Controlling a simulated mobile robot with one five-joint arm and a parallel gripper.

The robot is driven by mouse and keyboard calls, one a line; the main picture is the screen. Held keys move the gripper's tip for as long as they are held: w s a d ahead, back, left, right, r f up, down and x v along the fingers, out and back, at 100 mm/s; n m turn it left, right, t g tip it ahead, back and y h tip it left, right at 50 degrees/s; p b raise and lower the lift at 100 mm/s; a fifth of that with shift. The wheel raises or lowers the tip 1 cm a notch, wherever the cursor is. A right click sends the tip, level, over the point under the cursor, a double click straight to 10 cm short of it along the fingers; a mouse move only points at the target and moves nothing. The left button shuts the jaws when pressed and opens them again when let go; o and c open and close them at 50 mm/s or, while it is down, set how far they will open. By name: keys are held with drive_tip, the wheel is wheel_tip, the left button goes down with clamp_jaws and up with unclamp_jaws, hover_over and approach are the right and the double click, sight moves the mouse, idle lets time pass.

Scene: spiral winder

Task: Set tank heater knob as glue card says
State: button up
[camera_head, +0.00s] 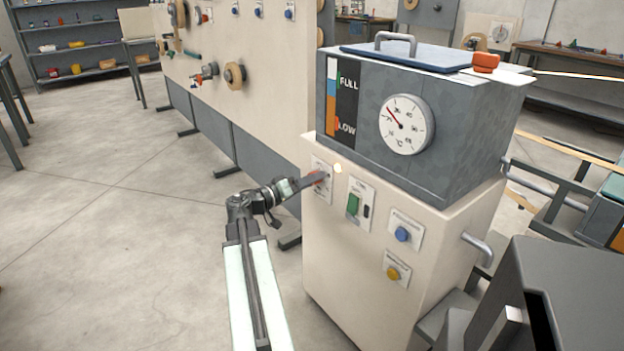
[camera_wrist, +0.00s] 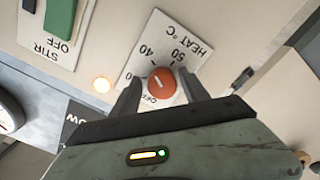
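The tank heater knob (camera_wrist: 161,80) is round and orange-red with a pale pointer line, on a white HEAT °C plate (camera_wrist: 160,32) seen upside down in the wrist view. OFF, 40 and 50 are readable; another mark is partly hidden. I cannot tell which mark the pointer meets. My gripper (camera_wrist: 159,84) is open, its fingers on either side of the knob, with small gaps visible. In the head view my gripper (camera_head: 318,179) covers most of the knob plate on the cream cabinet (camera_head: 330,240). No readable glue card is in view.
The grey tank (camera_head: 440,160) has a thermometer dial (camera_head: 406,124) and a FULL/LOW gauge (camera_head: 341,98). A lit lamp (camera_head: 338,168) and green STIR switch (camera_head: 353,204) are beside the knob. Floor at left is clear.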

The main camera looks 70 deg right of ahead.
drive_tip(key=shift+w, duration=0.1)
drive_tip(key=v, duration=0.7)
drive_tip(key=shift+a, duration=0.3)
drive_tip(key=shift+w, duration=0.2)
